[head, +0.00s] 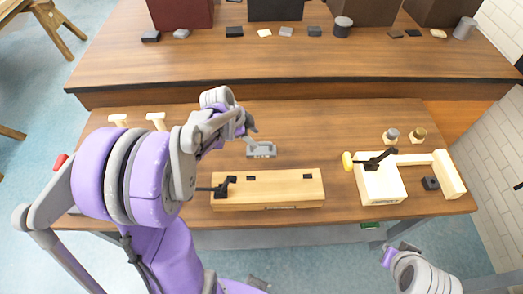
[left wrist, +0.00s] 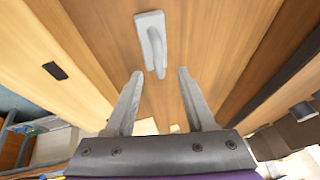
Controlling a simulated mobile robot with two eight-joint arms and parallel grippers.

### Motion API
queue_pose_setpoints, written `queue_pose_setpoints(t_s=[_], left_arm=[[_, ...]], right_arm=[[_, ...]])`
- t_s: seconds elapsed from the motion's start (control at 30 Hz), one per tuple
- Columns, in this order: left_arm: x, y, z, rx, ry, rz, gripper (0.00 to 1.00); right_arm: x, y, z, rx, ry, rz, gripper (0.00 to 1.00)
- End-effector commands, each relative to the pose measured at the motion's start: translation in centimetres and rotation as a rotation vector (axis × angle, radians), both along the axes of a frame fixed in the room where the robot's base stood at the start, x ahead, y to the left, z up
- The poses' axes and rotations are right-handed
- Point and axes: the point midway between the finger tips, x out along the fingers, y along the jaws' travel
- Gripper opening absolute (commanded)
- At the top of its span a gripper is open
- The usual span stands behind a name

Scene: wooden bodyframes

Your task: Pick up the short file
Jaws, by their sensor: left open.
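I cannot make out a clear short file in either view. A grey tool (head: 262,150) with a flat plate and a raised part lies on the near bench; I cannot tell whether it is the file. In the left wrist view a grey tool (left wrist: 152,42) lies beyond the fingertips, apart from them. My left gripper (head: 250,127) is above the bench, just beyond and left of the grey tool. In the left wrist view its fingers (left wrist: 160,72) are spread with nothing between them. My right gripper (head: 392,252) is low at the right, off the bench; its jaws are unclear.
A long wooden block (head: 285,190) with a black clamp lies at the near edge. A pale block (head: 380,184) with a black clamp and yellow handle stands right of it. Two mallets (head: 156,120) are at the left. The raised back shelf (head: 290,62) carries boxes and small pieces.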

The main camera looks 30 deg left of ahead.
Motion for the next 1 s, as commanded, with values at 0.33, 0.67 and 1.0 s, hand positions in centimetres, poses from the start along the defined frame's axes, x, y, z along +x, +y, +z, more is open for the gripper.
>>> queue_pose_setpoints(t_s=[0.33, 0.67, 1.0], left_arm=[[1.3, -1.1, -3.1, 0.000, 0.000, -0.001, 0.55], [2.5, -2.0, -6.3, 0.001, 0.000, 0.001, 0.55], [2.5, -2.0, -6.3, 0.001, 0.000, 0.001, 0.29]], right_arm=[[0.0, 0.0, 0.0, 0.000, 0.000, 0.000, 0.00], [0.0, 0.0, 0.1, 0.000, -0.001, 0.000, 0.00], [0.0, 0.0, 0.1, 0.000, -0.001, 0.000, 0.00]])
